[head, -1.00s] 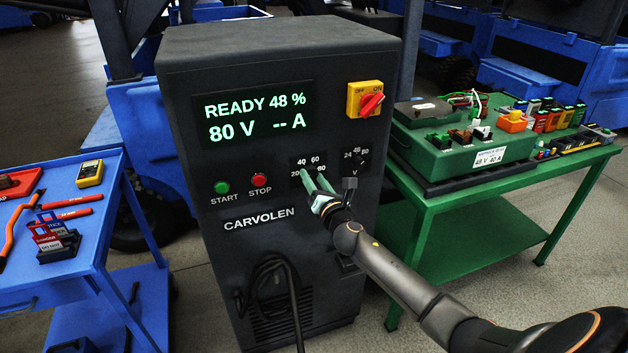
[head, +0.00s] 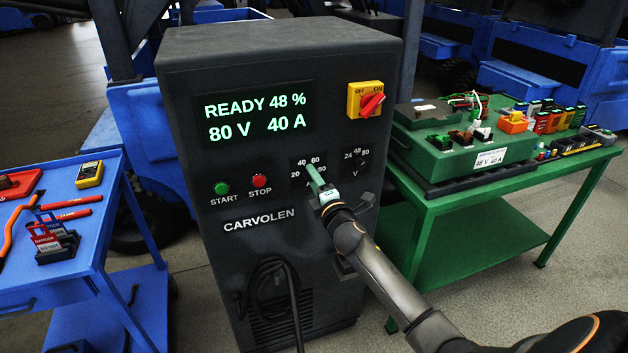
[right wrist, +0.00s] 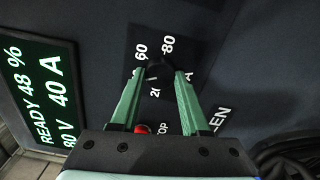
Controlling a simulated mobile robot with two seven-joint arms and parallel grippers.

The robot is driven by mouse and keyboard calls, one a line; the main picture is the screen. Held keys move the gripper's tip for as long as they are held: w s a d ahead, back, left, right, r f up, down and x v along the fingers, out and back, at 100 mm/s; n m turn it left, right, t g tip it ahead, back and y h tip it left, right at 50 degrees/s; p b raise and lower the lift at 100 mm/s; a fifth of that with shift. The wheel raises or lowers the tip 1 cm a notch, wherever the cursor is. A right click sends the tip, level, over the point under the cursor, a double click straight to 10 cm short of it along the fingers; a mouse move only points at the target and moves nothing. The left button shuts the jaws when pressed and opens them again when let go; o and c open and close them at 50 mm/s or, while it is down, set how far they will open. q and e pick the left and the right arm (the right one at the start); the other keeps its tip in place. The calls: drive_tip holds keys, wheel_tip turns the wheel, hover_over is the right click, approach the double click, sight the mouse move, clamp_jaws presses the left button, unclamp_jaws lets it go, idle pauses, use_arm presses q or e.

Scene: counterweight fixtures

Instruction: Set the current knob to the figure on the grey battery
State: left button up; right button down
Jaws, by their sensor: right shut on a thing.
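The dark charger (head: 190,120) has a lit display (head: 257,115) that reads READY 48 %, 80 V, 40 A. My right gripper (head: 314,175) is at the current dial, with its green fingers on either side of the dark current knob (right wrist: 158,70), shut on it. The fingers hide most of the knob, and its pointer is unclear. Figures 60 and 80 show around it in the right wrist view. I cannot make out a plainly grey battery. My left gripper is out of view.
The voltage dial (head: 356,160) is close to the right of the current dial. START (head: 222,188) and STOP (head: 260,181) buttons are to its left. A red and yellow main switch (head: 367,100) is above. A blue cart (head: 105,230) stands left, the green cart (head: 480,200) right.

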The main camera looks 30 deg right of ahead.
drive_tip(key=m+p, duration=0.5)
drive_tip(key=m, duration=1.7)
drive_tip(key=shift+m, duration=0.5)
drive_tip(key=shift+c, duration=1.9)
unclamp_jaws()
drive_tip(key=v, duration=1.2)
drive_tip(key=shift+s+p, duration=0.3)
